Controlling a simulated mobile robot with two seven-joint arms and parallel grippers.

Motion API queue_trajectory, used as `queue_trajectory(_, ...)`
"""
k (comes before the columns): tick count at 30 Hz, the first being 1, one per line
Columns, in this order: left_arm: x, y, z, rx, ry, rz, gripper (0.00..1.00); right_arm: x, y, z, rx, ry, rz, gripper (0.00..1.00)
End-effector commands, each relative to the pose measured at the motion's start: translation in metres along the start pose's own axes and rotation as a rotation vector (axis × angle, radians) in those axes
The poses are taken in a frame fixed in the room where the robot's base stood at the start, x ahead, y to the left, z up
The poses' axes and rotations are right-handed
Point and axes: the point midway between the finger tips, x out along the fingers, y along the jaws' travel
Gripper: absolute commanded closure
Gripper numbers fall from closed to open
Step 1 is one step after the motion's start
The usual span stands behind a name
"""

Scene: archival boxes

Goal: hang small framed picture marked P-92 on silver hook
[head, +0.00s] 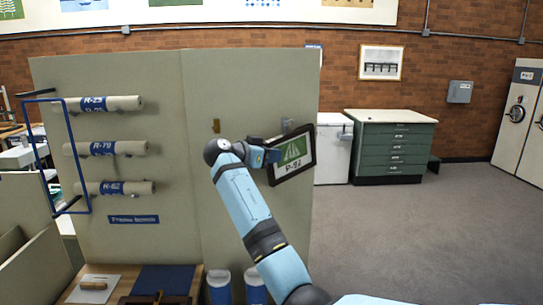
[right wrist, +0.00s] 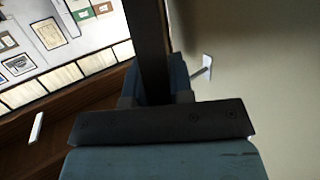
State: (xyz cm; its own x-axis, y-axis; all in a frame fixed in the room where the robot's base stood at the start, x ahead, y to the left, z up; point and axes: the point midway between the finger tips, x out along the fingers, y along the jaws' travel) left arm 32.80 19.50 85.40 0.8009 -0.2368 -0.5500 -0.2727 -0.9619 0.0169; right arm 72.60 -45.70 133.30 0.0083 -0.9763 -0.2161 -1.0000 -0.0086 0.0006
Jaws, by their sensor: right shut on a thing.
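The small framed picture P-92 (head: 292,154) has a black frame, a green image and a label reading P-92. It hangs tilted in my right gripper (head: 272,155), in front of the right part of the beige panel. My right gripper is shut on the frame's left side. In the right wrist view the dark frame edge (right wrist: 150,50) stands between the fingers. A small silver hook (right wrist: 207,68) sticks out from the panel there, to the right of the frame and apart from it in the picture. A grey piece, probably this hook (head: 287,122), shows just above the frame in the head view. My left gripper is not in view.
The beige panel (head: 180,80) carries a brass-coloured hook (head: 216,126) and several labelled rolls (head: 110,104) at left. Two blue-banded containers (head: 219,283) stand below. A green drawer cabinet (head: 392,150) stands behind at right. The grey floor at right is clear.

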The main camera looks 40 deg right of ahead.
Motion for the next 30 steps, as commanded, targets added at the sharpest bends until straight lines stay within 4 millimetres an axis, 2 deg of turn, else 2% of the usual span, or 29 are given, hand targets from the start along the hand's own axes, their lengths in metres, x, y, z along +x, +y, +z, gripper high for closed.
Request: queue_trajectory(30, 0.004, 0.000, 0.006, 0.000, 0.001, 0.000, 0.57, 0.010, -0.016, -0.004, 0.003, 0.003, -0.002, 1.00)
